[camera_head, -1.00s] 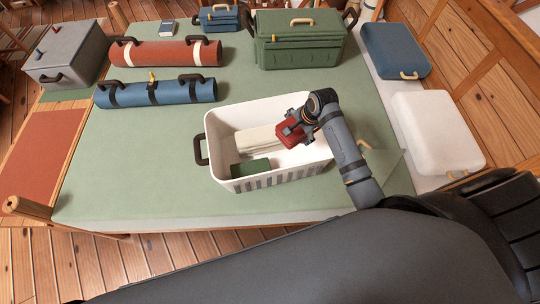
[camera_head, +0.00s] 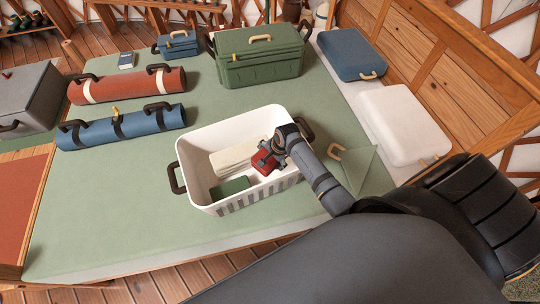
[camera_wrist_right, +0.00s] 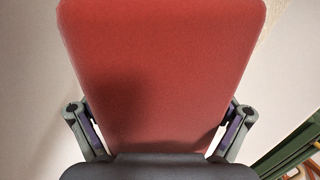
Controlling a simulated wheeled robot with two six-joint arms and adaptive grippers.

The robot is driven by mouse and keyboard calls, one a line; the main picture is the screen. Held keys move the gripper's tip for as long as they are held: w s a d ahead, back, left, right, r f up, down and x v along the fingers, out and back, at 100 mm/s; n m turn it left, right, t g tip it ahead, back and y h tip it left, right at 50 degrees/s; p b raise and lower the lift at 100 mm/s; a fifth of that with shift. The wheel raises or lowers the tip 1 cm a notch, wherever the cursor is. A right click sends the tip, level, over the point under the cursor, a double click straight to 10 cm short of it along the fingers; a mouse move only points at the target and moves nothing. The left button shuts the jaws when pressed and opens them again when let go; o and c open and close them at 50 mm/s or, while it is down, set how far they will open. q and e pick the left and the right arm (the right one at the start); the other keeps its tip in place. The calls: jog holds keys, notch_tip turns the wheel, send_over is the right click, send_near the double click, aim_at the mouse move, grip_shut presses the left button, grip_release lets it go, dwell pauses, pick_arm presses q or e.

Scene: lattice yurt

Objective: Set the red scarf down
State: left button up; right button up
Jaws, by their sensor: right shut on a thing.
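The folded red scarf (camera_head: 262,162) is in my right gripper (camera_head: 272,152), at the right part of the white basket (camera_head: 190,168). In the right wrist view the scarf (camera_wrist_right: 160,65) fills the middle, with a finger of the right gripper (camera_wrist_right: 160,118) on each side of it. Inside the basket lie a cream folded cloth (camera_head: 232,160) and a dark green folded piece (camera_head: 228,188). Whether the scarf touches the basket floor is hard to tell. My left gripper is not in view.
A blue roll (camera_head: 130,124) and a red roll (camera_head: 130,85) lie left of the basket. A green chest (camera_head: 260,62) stands behind it. White (camera_head: 405,122) and blue (camera_head: 352,54) cases lie at the right. The green bed cover (camera_head: 100,210) is clear at front left.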

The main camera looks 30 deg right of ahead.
jog(key=shift+f, duration=0.2)
jog(key=shift+f, duration=0.35)
jog(key=o, duration=1.6)
jog(key=shift+r, duration=0.1)
jog(key=p+v, duration=0.1)
jog(key=v, duration=1.2)
jog(key=shift+w, duration=0.2)
